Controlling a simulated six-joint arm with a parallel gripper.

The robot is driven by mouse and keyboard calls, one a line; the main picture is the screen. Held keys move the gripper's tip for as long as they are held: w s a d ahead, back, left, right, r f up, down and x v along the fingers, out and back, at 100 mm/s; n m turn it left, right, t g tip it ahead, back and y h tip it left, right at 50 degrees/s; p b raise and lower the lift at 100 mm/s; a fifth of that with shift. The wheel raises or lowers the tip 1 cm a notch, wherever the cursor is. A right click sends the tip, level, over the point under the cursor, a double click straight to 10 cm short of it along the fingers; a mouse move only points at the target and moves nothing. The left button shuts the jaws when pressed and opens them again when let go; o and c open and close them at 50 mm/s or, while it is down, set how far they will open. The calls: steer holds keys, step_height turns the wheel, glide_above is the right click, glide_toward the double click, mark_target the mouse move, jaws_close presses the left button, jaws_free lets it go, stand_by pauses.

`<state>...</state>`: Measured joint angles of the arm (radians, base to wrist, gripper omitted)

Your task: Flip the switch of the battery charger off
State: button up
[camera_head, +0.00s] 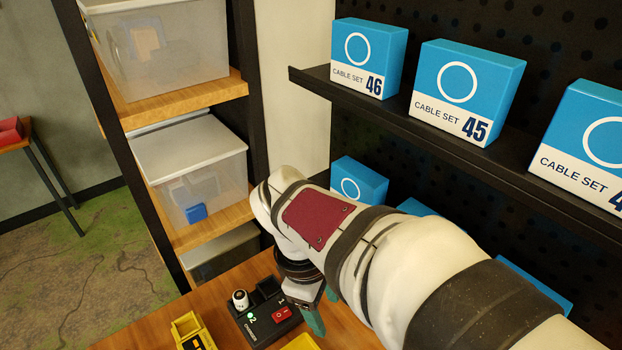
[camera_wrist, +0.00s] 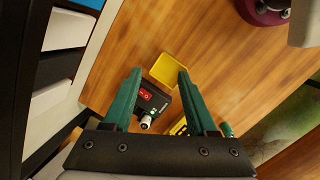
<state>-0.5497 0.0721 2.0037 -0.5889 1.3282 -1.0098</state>
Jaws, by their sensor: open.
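The battery charger (camera_head: 262,329) is a black box on the wooden table at the bottom of the head view. It has a red rocker switch (camera_head: 281,314), a lit green light and a white cylindrical battery (camera_head: 240,299) standing in one slot. In the wrist view the charger (camera_wrist: 159,103) appears between my fingers, with the red switch (camera_wrist: 145,94) near the left finger. My gripper (camera_wrist: 160,72) is open with green fingers and nothing between them; it seems to be above the table. In the head view my gripper (camera_head: 316,315) is just right of the charger, partly hidden by my arm.
A yellow tray (camera_wrist: 168,70) lies beside the charger. A yellow device (camera_head: 190,330) sits left of it. A dark shelf (camera_head: 410,125) with blue cable-set boxes stands at the right, and a rack with clear bins (camera_head: 190,165) at the left. Bare table (camera_wrist: 220,75) shows in the wrist view.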

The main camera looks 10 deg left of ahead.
mark_target(287, 310)
steer(key=w+a+f+n+t+h, duration=0.1)
steer(key=w+a+f+n, duration=0.1)
steer(key=a+n, duration=0.45)
steer(key=w+a+f+n+t, duration=0.1)
steer(key=w+a+f+n, duration=0.15)
steer(key=a+n, duration=0.4)
steer(key=shift+m+t, duration=0.3)
steer(key=shift+m, duration=0.1)
steer(key=x, duration=1.5)
steer(key=shift+w+a, duration=0.1)
jaws_close()
